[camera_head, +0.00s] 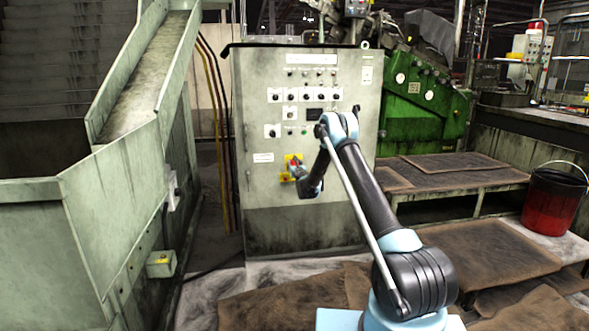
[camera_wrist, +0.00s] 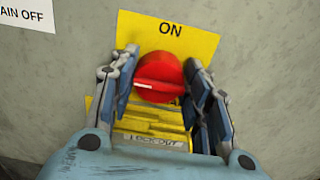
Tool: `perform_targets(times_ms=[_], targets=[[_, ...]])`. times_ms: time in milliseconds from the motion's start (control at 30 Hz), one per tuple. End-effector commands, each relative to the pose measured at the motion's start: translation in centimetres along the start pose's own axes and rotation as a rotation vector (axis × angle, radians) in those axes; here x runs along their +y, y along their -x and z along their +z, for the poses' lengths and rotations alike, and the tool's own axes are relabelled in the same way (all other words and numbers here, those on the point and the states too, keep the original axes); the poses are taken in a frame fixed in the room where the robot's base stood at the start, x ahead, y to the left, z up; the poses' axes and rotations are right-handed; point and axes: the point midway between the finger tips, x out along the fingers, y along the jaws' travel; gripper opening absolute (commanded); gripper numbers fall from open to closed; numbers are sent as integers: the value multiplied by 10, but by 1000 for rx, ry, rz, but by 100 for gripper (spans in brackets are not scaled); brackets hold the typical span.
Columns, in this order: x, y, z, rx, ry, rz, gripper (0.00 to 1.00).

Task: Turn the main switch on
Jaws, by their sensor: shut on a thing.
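The main switch is a red rotary knob (camera_wrist: 159,77) on a yellow plate (camera_wrist: 197,42) marked ON at its top. Its raised grip lies roughly level across the knob in the wrist view. My gripper (camera_wrist: 160,84) has one finger on each side of the knob, shut on it. In the head view, the yellow plate (camera_head: 289,160) shows on the front of the grey cabinet (camera_head: 330,212), low and left of its middle. My gripper (camera_head: 297,168) is at the plate there and hides part of it.
Rows of small knobs and buttons (camera_head: 306,96) sit higher on the cabinet. A sloped metal chute (camera_head: 130,170) stands at the left. Low platforms (camera_head: 490,252) and a red and black bucket (camera_head: 553,200) are at the right. A white label (camera_wrist: 27,13) is beside the plate.

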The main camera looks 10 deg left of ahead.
Motion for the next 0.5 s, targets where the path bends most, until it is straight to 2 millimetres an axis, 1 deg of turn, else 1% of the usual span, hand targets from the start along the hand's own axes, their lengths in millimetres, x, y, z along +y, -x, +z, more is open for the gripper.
perform_targets(times_ms=[267,500], targets=[[0,0,0,0,-42,0,20],[-1,0,0,0,-184,-1,20]])
